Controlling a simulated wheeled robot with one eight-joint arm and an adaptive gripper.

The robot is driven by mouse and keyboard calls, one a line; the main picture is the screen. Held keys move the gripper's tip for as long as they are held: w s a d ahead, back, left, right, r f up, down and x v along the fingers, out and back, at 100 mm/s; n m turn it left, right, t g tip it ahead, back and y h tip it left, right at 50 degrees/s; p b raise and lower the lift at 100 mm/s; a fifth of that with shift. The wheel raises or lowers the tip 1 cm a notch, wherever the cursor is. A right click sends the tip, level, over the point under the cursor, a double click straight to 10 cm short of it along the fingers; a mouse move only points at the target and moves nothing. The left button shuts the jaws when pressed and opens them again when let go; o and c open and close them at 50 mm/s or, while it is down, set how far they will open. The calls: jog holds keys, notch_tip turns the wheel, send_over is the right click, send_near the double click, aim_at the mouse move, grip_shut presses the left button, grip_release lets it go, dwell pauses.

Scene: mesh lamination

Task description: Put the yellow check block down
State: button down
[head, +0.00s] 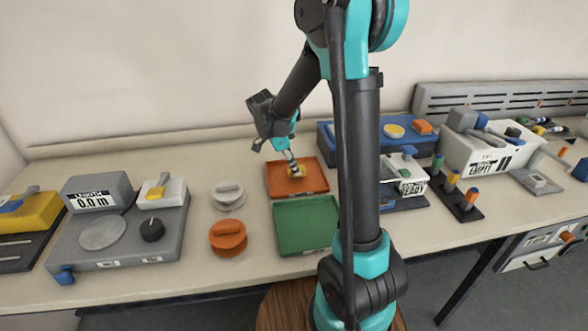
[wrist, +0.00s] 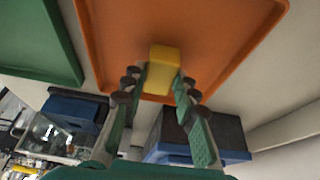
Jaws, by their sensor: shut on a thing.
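The yellow check block (wrist: 163,69) is between the fingertips of my gripper (wrist: 161,85) in the wrist view. My gripper is shut on it. The block is over the orange tray (wrist: 112,42), near one edge of it. In the head view, my gripper (head: 294,170) reaches down over the orange tray (head: 312,188), and a little of the yellow block (head: 300,173) shows at its tips. I cannot tell whether the block touches the tray floor.
A green tray (head: 306,226) lies in front of the orange tray. A grey weight (head: 229,197) and an orange knob-topped weight (head: 228,238) stand to the left. A blue case (head: 362,131) stands behind to the right. A grey device with a display (head: 103,222) is further left.

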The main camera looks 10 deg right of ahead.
jog(key=shift+f, duration=0.7)
jog(key=c, duration=1.2)
grip_release()
jog(key=v, duration=1.2)
